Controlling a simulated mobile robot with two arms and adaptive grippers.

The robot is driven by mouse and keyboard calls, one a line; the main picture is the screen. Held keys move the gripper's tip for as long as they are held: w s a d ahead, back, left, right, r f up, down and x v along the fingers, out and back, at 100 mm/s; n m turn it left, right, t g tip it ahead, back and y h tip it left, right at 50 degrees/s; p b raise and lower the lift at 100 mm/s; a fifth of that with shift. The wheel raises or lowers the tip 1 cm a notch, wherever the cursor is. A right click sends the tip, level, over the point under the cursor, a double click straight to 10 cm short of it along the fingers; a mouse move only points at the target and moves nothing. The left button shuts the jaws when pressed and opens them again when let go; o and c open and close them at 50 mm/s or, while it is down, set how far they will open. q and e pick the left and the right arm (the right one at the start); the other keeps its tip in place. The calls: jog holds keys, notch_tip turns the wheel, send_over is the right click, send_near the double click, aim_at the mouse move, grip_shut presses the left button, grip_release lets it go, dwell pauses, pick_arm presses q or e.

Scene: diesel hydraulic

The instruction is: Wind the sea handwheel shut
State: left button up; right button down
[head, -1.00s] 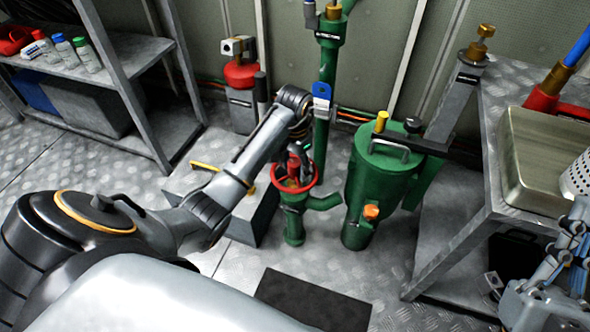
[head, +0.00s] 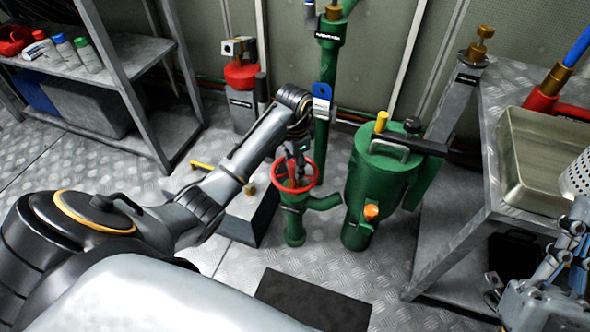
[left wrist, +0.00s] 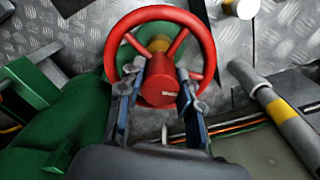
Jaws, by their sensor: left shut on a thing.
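The sea handwheel (head: 314,178) is a red spoked wheel on top of a green valve body (head: 294,226) that stands low on the floor. My left gripper (head: 299,160) reaches down to the wheel from above. In the left wrist view, the handwheel (left wrist: 206,45) fills the upper middle, and the left gripper's two fingers (left wrist: 160,75) sit on either side of the wheel's raised red middle part, shut on it. The wheel's underside is hidden. My right gripper (head: 570,250) is at the right edge, away from the wheel; its jaw opening is unclear.
A large green strainer pot (head: 376,190) stands just right of the valve. A green pipe (head: 328,75) with a blue tag rises behind the wheel. A grey block (head: 262,212) is close on the left. A metal bench with a tray (head: 530,170) is at the right. A dark mat (head: 312,300) lies in front.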

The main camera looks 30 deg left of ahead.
pick_arm(q)
jog(key=m, duration=0.4)
jog(key=shift+s+f, duration=0.25)
jog(key=shift+f, duration=0.1)
jog(key=m, duration=0.3)
jog(key=shift+m, duration=0.4)
jog(key=m, duration=0.7)
jog(key=shift+m, duration=0.4)
jog(key=o, duration=1)
jog(key=shift+f, duration=0.15)
jog(key=shift+w, duration=0.1)
